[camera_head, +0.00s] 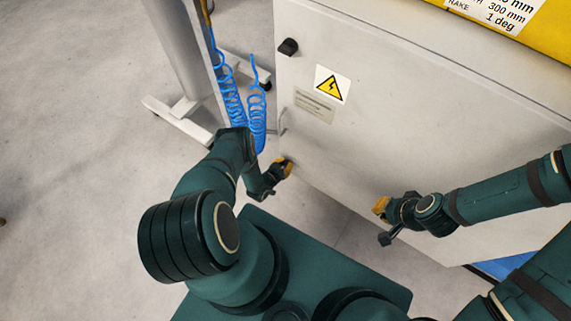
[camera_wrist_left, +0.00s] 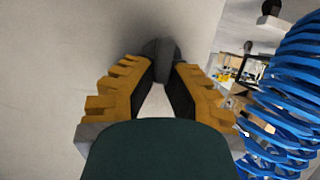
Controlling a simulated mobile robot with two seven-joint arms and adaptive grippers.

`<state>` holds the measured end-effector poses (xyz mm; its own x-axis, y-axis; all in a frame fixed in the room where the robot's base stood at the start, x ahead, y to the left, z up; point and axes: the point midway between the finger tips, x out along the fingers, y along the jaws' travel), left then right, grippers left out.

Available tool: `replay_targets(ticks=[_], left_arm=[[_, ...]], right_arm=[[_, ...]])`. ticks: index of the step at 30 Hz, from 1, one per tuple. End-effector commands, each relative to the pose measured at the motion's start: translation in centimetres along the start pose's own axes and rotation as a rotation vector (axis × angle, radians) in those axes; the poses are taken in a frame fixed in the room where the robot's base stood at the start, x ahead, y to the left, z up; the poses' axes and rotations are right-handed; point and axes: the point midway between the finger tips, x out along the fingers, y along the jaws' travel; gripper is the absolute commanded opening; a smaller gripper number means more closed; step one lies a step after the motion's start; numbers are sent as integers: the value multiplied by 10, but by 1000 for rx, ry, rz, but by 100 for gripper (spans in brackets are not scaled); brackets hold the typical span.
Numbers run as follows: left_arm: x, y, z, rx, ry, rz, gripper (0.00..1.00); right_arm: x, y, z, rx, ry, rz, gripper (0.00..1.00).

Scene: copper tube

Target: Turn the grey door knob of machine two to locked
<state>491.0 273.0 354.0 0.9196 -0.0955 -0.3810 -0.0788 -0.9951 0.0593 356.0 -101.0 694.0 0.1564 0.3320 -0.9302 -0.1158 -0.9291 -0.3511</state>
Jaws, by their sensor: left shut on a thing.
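The grey door knob (camera_wrist_left: 161,58) stands out from the pale door in the left wrist view, between the yellow fingers of my left gripper (camera_wrist_left: 162,85). The gripper is shut on it. In the head view my left gripper (camera_head: 284,167) is at the lower left edge of the machine's door (camera_head: 390,120), and its fingers hide the knob. My right gripper (camera_head: 382,207) is in front of the door's lower part, apart from the knob. The head view does not show whether its fingers are open.
A black knob (camera_head: 288,47) sits higher on the door, above a yellow warning sign (camera_head: 332,85). A thin handle (camera_head: 283,122) is at the door's left edge. Blue coiled hoses (camera_head: 257,122) hang close beside my left arm.

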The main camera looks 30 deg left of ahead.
Motion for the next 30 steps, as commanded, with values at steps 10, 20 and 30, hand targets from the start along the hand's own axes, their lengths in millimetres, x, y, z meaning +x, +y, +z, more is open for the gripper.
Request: replay_targets(ticks=[10, 20, 30], left_arm=[[0, -6, 1, -220, 1, 89, 0], [1, -9, 2, -419, 0, 172, 0], [1, -10, 3, -512, 0, 211, 0]], right_arm=[[0, 0, 0, 0, 0, 0, 0], [0, 0, 0, 0, 0, 0, 0], [0, 0, 0, 0, 0, 0, 0]])
